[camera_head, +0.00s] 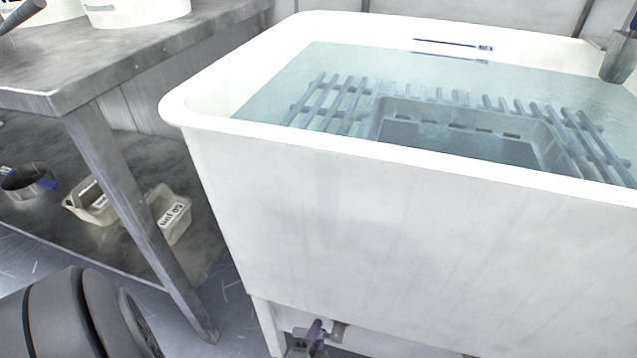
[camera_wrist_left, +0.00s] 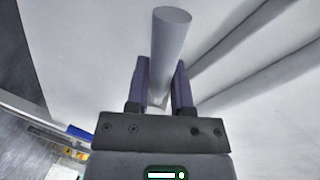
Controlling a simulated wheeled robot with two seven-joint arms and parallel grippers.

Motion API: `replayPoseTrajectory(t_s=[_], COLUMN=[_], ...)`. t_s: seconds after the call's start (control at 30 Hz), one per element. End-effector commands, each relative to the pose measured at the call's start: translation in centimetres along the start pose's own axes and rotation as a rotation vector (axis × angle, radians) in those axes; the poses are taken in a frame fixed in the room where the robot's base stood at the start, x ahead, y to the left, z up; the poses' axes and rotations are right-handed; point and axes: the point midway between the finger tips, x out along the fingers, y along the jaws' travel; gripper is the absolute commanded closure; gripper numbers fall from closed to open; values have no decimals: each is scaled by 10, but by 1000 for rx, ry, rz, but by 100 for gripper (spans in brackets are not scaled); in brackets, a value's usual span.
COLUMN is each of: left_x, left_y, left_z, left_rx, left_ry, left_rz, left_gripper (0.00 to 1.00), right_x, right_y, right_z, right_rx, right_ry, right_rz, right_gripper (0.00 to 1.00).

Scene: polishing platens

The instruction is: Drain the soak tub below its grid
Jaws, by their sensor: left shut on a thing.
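The white soak tub (camera_head: 330,210) fills the right of the head view. Clear water (camera_head: 290,85) stands in it a little below the rim. The pale slatted grid (camera_head: 335,100) lies under the water, with a grey tray (camera_head: 520,130) at its middle, also under water. My left gripper (camera_head: 316,332) is low at the tub's front, by the metal drain fitting (camera_head: 338,330). In the left wrist view, its purple fingers (camera_wrist_left: 161,78) are shut on a grey cylindrical handle (camera_wrist_left: 171,35). The handle's far end and the outlet are hidden. My right gripper is not in view.
A metal table (camera_head: 110,55) with white buckets (camera_head: 135,10) stands left of the tub. Its lower shelf (camera_head: 60,235) holds a metal pan (camera_head: 28,184) and labelled cream containers (camera_head: 172,215). The table leg (camera_head: 130,200) stands near the tub.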

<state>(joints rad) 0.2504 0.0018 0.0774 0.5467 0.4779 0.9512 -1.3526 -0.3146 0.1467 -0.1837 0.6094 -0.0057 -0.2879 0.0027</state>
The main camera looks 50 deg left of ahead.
Motion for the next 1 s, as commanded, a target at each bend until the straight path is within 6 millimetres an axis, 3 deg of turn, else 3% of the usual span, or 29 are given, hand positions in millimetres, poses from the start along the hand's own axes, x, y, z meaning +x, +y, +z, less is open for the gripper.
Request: replayPoseTrajectory(t_s=[0.4,0.97,1.0], left_x=[-2,-2,-2], left_y=[-8,-8,-8], left_z=[-1,-1,-1], left_rx=[177,205,205], left_ry=[-35,-40,-40], left_rz=[1,1,1], left_gripper=[100,100,67], right_x=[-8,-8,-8], right_y=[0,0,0], right_z=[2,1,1], right_rx=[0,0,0], right_ry=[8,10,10], right_rz=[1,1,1], right_gripper=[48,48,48])
